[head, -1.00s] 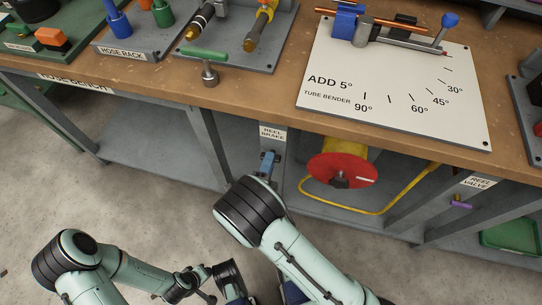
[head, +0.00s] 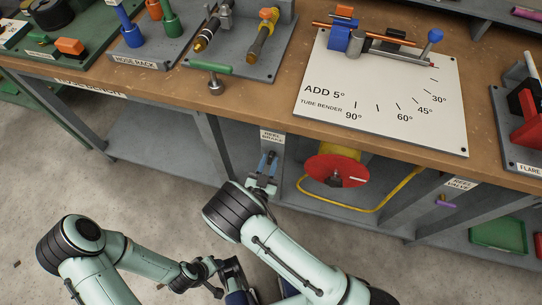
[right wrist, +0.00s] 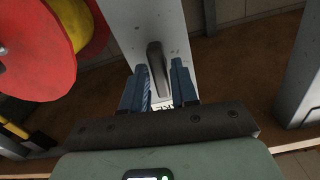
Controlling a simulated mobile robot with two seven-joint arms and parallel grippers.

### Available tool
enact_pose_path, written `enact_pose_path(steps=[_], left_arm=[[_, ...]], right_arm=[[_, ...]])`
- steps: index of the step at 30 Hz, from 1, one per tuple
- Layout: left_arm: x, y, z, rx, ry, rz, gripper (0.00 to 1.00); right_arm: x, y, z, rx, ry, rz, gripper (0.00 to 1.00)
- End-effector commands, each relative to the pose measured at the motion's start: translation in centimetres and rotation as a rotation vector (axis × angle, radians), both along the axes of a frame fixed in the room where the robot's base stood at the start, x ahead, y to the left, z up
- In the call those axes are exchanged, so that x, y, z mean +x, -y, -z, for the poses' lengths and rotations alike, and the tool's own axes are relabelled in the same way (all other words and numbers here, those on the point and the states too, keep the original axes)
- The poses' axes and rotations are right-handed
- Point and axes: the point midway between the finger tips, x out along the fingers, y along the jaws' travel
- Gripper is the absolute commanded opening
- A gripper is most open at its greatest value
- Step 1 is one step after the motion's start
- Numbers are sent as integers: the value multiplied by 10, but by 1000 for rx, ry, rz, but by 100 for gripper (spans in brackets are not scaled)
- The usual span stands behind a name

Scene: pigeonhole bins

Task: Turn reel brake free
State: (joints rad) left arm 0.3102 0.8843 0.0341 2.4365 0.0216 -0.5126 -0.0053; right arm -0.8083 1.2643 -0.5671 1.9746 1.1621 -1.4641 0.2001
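The reel brake is a dark grey lever (right wrist: 157,68) on the face of a grey post, under the REEL BRAKE label (head: 272,137). My right gripper (head: 266,163) is at the lever with its two blue fingers pointing at the post. In the right wrist view my right gripper (right wrist: 160,85) is open, with one finger on each side of the lever. Gaps show beside the lever, so it is not clamped. In the head view the lever is mostly hidden by the fingers.
A red and yellow hose reel (head: 337,171) hangs just right of the post, with a yellow hose looping below. The wooden bench top (head: 260,103) overhangs above. A purple reel valve handle (head: 445,203) is farther right. Bare floor lies in front.

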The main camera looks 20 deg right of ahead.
Motion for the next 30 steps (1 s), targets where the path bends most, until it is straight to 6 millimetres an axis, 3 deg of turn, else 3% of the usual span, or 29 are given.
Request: enact_pose_path(steps=[10,24,30], left_arm=[[2,-1,1,3,5,-3,43],[3,-1,-7,3,8,-2,43],[3,-1,-7,3,8,-2,43]], right_arm=[[-2,-2,1,5,2,-1,34],[-45,-31,1,5,3,-1,34],[-50,-34,1,5,3,0,34]])
